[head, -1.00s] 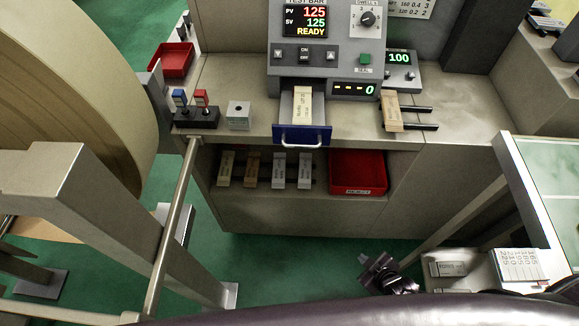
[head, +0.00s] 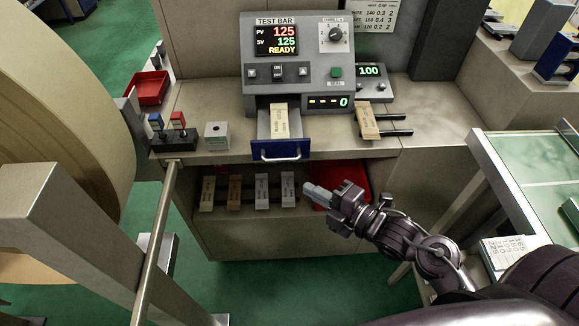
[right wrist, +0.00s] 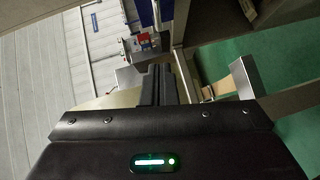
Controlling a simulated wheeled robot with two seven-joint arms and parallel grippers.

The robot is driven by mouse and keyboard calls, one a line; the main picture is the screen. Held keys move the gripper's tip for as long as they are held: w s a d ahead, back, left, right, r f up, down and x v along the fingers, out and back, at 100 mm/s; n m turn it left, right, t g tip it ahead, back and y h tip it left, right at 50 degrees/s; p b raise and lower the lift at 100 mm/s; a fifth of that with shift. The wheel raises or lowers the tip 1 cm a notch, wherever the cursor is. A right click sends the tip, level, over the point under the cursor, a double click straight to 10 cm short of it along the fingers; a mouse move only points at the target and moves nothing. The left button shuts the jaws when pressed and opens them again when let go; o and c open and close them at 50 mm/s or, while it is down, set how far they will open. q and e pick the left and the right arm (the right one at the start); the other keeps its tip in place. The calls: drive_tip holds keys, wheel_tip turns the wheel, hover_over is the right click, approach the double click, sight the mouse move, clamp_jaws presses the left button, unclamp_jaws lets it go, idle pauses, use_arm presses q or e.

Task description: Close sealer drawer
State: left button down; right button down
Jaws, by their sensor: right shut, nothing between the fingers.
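The sealer (head: 297,65) stands on the bench, and its display reads READY. Its drawer, with a blue front (head: 281,150) and a pale handle, is pulled out. A labelled pale strip (head: 279,121) lies in the drawer. My right gripper (head: 306,188) is shut and empty. It is below and slightly right of the drawer front, in front of the lower shelf, apart from the handle. In the right wrist view its closed fingers (right wrist: 156,84) point up the picture, with part of the blue drawer front (right wrist: 146,12) beyond them. My left gripper is not in view.
Several labelled bars (head: 235,193) and a red bin (head: 321,199) are on the shelf below. Another bar (head: 367,122) rests on two rods right of the sealer. A metal rail (head: 157,245) rises at left.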

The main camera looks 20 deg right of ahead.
sight(296, 148)
drive_tip(key=x, duration=0.3)
drive_tip(key=d+p+x, duration=0.1)
drive_tip(key=x, duration=0.1)
drive_tip(key=w+p+x, duration=0.1)
drive_tip(key=x, duration=0.2)
drive_tip(key=shift+w+d, duration=0.2)
drive_tip(key=shift+w, duration=0.15)
drive_tip(key=shift+w+d+f, duration=0.2)
drive_tip(key=shift+w+f, duration=0.1)
drive_tip(key=shift+w, duration=0.2)
